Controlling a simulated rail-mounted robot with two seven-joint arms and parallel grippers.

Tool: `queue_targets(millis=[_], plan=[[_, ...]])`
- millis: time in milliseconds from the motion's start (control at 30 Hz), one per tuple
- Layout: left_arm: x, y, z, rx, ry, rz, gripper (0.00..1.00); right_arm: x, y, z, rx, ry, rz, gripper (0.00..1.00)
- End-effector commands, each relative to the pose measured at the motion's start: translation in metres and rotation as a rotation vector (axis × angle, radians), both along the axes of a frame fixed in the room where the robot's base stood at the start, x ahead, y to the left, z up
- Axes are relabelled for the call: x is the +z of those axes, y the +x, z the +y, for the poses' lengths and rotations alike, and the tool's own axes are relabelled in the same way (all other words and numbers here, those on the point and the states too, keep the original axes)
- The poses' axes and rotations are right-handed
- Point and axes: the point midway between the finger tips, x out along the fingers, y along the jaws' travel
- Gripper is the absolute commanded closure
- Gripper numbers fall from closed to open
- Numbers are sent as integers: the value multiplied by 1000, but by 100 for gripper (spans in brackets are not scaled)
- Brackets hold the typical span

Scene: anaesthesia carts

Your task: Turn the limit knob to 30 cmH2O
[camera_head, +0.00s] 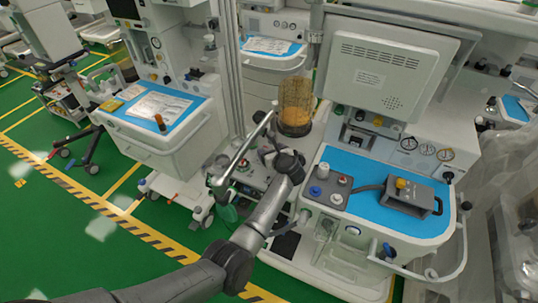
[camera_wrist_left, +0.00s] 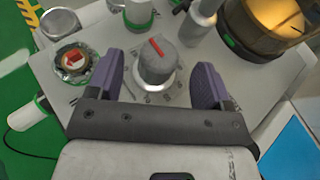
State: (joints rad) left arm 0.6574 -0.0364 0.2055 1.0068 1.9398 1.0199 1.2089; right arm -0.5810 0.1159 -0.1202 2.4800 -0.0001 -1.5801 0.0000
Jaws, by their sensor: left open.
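The limit knob (camera_wrist_left: 157,60) is a grey knob with a red pointer line, on a pale panel with a printed scale around it. The red line points up and slightly left in the left wrist view; the scale numbers are too small to read. My left gripper (camera_wrist_left: 158,68) is open, with one purple finger on each side of the knob. A gap seems to show on both sides; contact cannot be told. In the head view my left gripper (camera_head: 268,148) is over the machine's left side and the knob cannot be made out. My right gripper is not in view.
An amber bellows canister (camera_head: 296,95) stands close behind my left gripper. A round gauge-like part with a red piece (camera_wrist_left: 73,60) lies left of the knob, and a green-banded post (camera_wrist_left: 138,12) stands behind it.

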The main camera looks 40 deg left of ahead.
Motion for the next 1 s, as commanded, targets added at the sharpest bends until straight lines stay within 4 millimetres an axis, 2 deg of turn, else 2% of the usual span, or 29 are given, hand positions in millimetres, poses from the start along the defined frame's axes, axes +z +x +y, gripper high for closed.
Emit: queue_targets(millis=[33, 200, 633, 1000], plan=[[-4, 3, 5, 0, 3, -1, 26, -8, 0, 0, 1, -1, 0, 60], [-8, 8, 14, -1, 1, -1, 26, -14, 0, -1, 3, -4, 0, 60], [-7, 10, 17, -1, 1, -1, 26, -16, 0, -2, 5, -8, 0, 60], [-7, 9, 17, -1, 1, -1, 61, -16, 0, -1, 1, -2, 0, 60]])
